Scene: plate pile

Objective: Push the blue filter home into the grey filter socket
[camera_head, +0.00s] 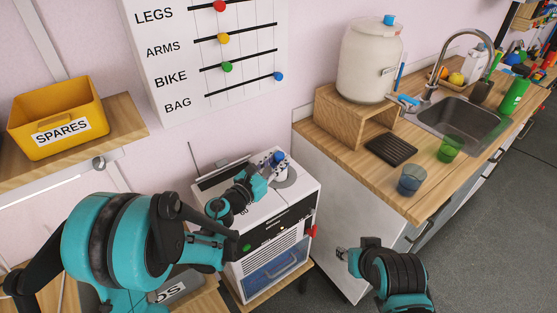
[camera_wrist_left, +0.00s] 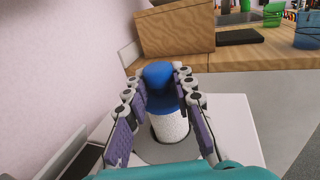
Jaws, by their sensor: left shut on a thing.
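The blue filter (camera_wrist_left: 160,77) has a blue cap and collar over a white, ribbed body, and stands about upright. My left gripper (camera_head: 276,160) is shut on it, with a finger on each side near the blue collar in the left wrist view (camera_wrist_left: 165,97). The grey filter socket (camera_head: 291,179) is a round grey plate on top of a white machine. It shows under the filter in the left wrist view (camera_wrist_left: 148,151). The white body's lower end is at the socket's dark opening; how deep it sits is unclear. My right gripper (camera_head: 342,254) is low, beside the counter, its fingers small and unclear.
The white machine (camera_head: 254,219) has a red part on its right side and stands by the wall. A wooden counter (camera_head: 347,153) with a sink, cups and a large jar is to the right. A yellow bin (camera_head: 58,112) sits on a shelf at left.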

